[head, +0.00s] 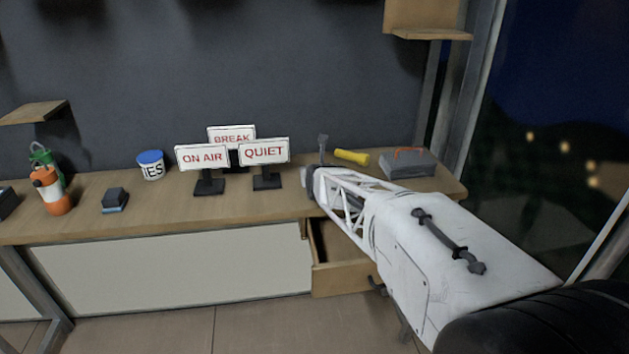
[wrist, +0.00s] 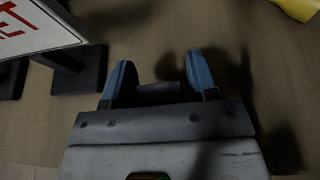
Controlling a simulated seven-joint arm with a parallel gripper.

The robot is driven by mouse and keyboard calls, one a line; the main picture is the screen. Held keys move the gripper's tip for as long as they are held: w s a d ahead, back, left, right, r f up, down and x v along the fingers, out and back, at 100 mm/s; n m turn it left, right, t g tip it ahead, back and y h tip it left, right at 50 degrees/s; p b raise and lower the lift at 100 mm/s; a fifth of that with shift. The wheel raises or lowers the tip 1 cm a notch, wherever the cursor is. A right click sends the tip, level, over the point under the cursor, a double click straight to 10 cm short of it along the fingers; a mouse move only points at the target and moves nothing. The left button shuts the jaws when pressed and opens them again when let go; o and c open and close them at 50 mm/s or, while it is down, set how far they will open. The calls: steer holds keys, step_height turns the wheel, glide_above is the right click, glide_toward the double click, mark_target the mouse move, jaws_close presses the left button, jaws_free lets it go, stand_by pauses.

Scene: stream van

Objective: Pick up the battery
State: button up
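I cannot surely pick out the battery. A small dark block with a blue lower part (head: 115,199), on the left of the worktop in the head view, could be it. My gripper (wrist: 160,70) is well to the right of that block, low over the worktop. Its two blue fingers stand apart in the wrist view. Bare wood and shadow show between the fingertips. A dark shape (wrist: 163,93) lies deeper between the fingers; I cannot tell whether it is part of my gripper. In the head view my arm hides the fingers and the worktop behind them.
ON AIR (head: 202,157), BREAK (head: 232,137) and QUIET (head: 264,152) signs stand left of my gripper. A yellow cylinder (head: 351,157) and grey case (head: 408,164) lie behind and right. A tub (head: 151,166) and orange bottle (head: 53,190) stand left. A drawer (head: 338,262) is open below.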

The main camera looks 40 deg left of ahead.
steer(key=c, duration=0.7)
steer(key=shift+o, duration=0.2)
steer(key=shift+r, duration=0.1)
steer(key=shift+r, duration=1.7)
steer(key=s+d+r, duration=0.1)
steer(key=s+d, duration=1)
steer(key=shift+d+r, duration=0.2)
steer(key=shift+d, duration=0.15)
